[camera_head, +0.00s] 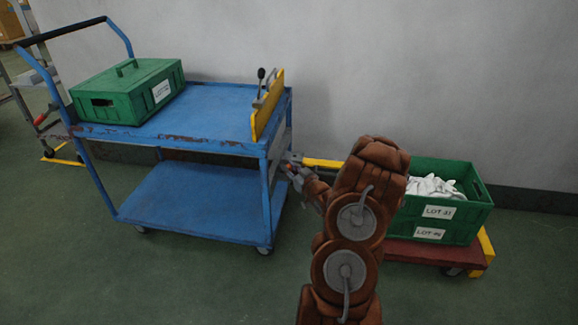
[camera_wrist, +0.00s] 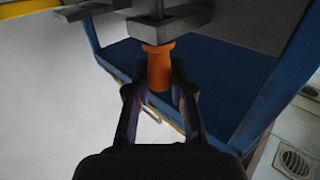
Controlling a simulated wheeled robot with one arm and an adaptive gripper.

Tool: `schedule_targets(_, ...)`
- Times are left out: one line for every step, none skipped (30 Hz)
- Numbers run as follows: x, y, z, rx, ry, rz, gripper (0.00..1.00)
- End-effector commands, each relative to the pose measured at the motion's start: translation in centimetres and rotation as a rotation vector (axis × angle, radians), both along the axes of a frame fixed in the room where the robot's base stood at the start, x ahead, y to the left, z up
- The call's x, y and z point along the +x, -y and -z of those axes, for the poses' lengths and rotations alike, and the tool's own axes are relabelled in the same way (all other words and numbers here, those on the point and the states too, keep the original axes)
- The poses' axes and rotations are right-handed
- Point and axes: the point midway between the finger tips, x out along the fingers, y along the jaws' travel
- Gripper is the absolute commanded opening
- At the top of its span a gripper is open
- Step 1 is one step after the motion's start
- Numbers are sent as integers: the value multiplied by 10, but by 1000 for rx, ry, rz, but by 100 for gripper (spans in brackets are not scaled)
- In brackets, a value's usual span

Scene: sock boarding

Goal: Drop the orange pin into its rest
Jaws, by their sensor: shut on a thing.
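The orange pin (camera_wrist: 158,70) shows in the wrist view, held between the two fingers of my gripper (camera_wrist: 160,94). Its flared orange end lies close below a grey metal bracket (camera_wrist: 172,23), and a grey shaft shows above that end at the bracket. I cannot tell whether the pin touches the bracket or sits in its rest. In the head view my gripper (camera_head: 290,163) is at the right end of the blue trolley (camera_head: 205,108), just below its top.
A yellow plate with a lever clamp (camera_head: 267,103) stands on the trolley's right edge. A closed green LOT box (camera_head: 128,92) sits on its top. On the right, a green crate (camera_head: 437,222) of white socks rests on a red dolly (camera_head: 425,255). The floor in front is clear.

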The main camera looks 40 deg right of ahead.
Motion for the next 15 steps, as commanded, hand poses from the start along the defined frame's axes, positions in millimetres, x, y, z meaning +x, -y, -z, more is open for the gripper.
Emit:
schedule_targets(0,0,1,0,0,0,0)
schedule_targets(0,0,1,0,0,0,0)
schedule_targets(0,0,1,0,1,0,0)
schedule_targets(0,0,1,0,1,0,0)
schedule_targets(0,0,1,0,1,0,0)
schedule_targets(0,0,1,0,1,0,0)
schedule_targets(0,0,1,0,1,0,0)
schedule_targets(0,0,1,0,1,0,0)
schedule_targets(0,0,1,0,1,0,0)
schedule_targets(0,0,1,0,1,0,0)
schedule_targets(0,0,1,0,1,0,23)
schedule_targets(0,0,1,0,1,0,27)
schedule_targets(0,0,1,0,1,0,30)
schedule_targets(0,0,1,0,2,0,33)
schedule_targets(0,0,1,0,2,0,37)
